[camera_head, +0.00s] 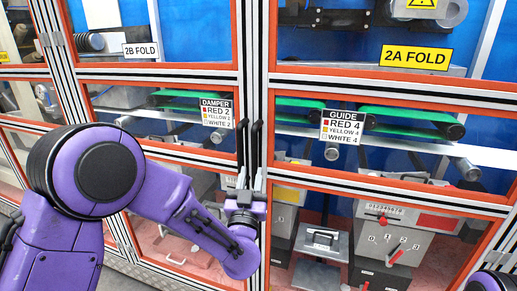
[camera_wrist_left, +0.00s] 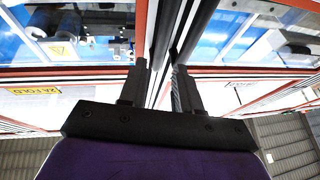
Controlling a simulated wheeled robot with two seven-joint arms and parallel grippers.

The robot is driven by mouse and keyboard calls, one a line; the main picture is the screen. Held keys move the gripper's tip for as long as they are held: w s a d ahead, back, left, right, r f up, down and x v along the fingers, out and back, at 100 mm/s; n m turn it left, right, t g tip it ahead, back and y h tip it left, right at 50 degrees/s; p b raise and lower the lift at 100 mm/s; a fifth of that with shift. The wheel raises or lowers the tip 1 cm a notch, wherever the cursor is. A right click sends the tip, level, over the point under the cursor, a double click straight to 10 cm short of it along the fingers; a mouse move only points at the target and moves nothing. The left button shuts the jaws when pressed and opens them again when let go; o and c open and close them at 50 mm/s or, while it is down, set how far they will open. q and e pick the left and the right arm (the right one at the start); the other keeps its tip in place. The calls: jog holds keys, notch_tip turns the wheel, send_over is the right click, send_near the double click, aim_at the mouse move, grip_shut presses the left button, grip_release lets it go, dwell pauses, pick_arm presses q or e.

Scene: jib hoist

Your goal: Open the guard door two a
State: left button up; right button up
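Guard door two a (camera_head: 372,70) is the orange-framed glazed door on the right, marked "2A FOLD"; it appears closed. Two dark upright handles stand side by side at the central seam, and the right one (camera_head: 257,140) is at this door's edge. My left gripper (camera_head: 246,182) is at the seam, fingers pointing at the lower part of the handles. In the left wrist view its fingers (camera_wrist_left: 158,85) are apart, with the door frame posts beyond. I cannot tell whether a handle lies between them. My right gripper is out of view.
The "2B FOLD" door (camera_head: 155,75) is left of the seam and looks closed. Behind the glass are green belts (camera_head: 300,108), sign plates and a grey box with red switches (camera_head: 398,235). A purple part of my right arm shows at the bottom right corner.

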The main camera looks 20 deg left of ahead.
aim_at(254, 153)
pick_arm(q)
jog(key=p+x, duration=0.2)
jog(key=x, duration=0.2)
jog(key=p+x, duration=0.1)
jog(key=x, duration=0.4)
jog(key=shift+a+f+p, duration=0.1)
jog(key=shift+f+p, duration=0.15)
jog(key=shift+p, duration=0.15)
jog(key=shift+w+r, duration=0.1)
jog(key=shift+w, duration=0.1)
jog(key=shift+a, duration=0.15)
